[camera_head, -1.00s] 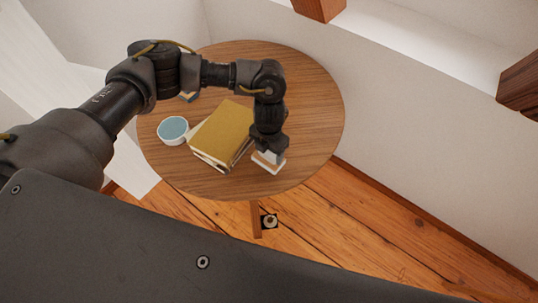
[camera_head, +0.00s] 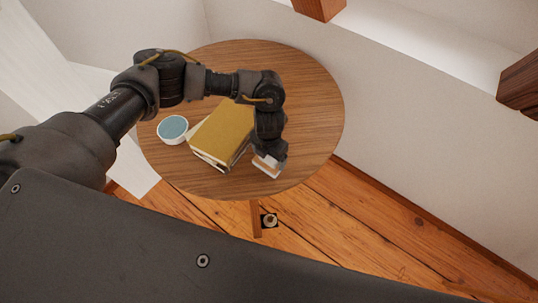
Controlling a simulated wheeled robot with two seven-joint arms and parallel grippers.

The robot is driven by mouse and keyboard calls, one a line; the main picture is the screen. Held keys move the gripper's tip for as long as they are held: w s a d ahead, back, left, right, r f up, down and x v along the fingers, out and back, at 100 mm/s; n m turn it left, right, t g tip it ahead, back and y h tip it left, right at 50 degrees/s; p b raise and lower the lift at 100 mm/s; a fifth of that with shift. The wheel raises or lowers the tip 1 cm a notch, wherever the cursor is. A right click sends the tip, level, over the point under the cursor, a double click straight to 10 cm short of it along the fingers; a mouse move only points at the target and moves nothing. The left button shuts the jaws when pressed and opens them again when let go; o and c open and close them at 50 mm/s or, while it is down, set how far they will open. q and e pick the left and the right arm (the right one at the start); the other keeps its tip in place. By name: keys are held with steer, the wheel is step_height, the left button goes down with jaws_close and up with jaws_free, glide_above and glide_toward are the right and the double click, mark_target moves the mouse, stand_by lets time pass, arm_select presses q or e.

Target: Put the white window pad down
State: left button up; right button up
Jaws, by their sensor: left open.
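The white window pad (camera_head: 264,169) is a small pale block with a brownish band, near the front edge of the round wooden table (camera_head: 310,120). My left gripper (camera_head: 270,158) is right over the pad, pointing down, with its jaws open. The gripper covers the pad's far part. I cannot tell whether the fingers still touch it. The pad appears to rest on the tabletop. My right gripper is not in view.
A stack of books with a yellow cover (camera_head: 224,131) lies just left of the gripper. A round white container with a blue top (camera_head: 173,129) stands farther left. The table's right side is clear. A white wall (camera_head: 410,140) rises behind.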

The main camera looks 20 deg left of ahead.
arm_select(q)
steer(key=shift+r, duration=0.55)
step_height(320, 180, up, 11)
steer(key=shift+r+b, duration=0.15)
steer(key=shift+b, duration=0.2)
